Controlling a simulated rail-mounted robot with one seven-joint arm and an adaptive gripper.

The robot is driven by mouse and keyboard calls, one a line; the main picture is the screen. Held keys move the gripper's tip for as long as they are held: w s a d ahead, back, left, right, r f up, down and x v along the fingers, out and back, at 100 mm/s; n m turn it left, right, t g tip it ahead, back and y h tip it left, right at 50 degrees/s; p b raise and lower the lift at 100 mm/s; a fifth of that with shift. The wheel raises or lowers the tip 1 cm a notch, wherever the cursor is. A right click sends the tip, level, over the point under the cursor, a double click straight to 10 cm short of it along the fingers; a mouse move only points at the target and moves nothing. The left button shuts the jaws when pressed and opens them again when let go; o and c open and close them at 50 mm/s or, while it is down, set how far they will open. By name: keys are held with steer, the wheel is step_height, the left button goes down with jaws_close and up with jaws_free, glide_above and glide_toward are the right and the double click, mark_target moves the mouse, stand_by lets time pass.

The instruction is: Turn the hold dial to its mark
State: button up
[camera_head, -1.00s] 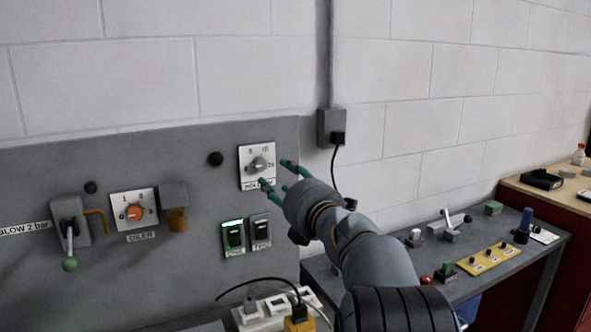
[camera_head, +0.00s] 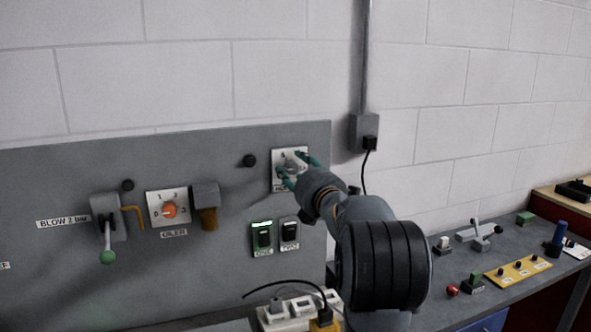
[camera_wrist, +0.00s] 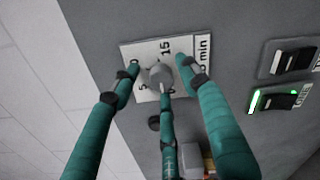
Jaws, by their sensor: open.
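The hold dial is a grey knob on a white plate (camera_head: 279,160) near the upper right of the grey panel. In the wrist view its knob (camera_wrist: 160,75) is at the top centre, on the tilted plate (camera_wrist: 131,52) with printed numbers, including 5 and 15, and "min" on a side strip. My gripper (camera_head: 293,168) is at the dial, its teal fingers in front of the plate. In the wrist view my gripper (camera_wrist: 160,77) is open, with three fingers spread around the knob. I cannot tell whether they touch it. The knob's pointer and mark are not clear.
Below the dial are two rocker switches, one lit green (camera_head: 263,236) and one dark (camera_head: 289,232). A black knob (camera_head: 249,160) sits left of the plate. Farther left are the oiler dial (camera_head: 169,211) and a green-tipped lever (camera_head: 107,256). A workbench (camera_head: 450,304) stands right.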

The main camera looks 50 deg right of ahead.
steer(key=shift+c, duration=0.4)
jaws_close()
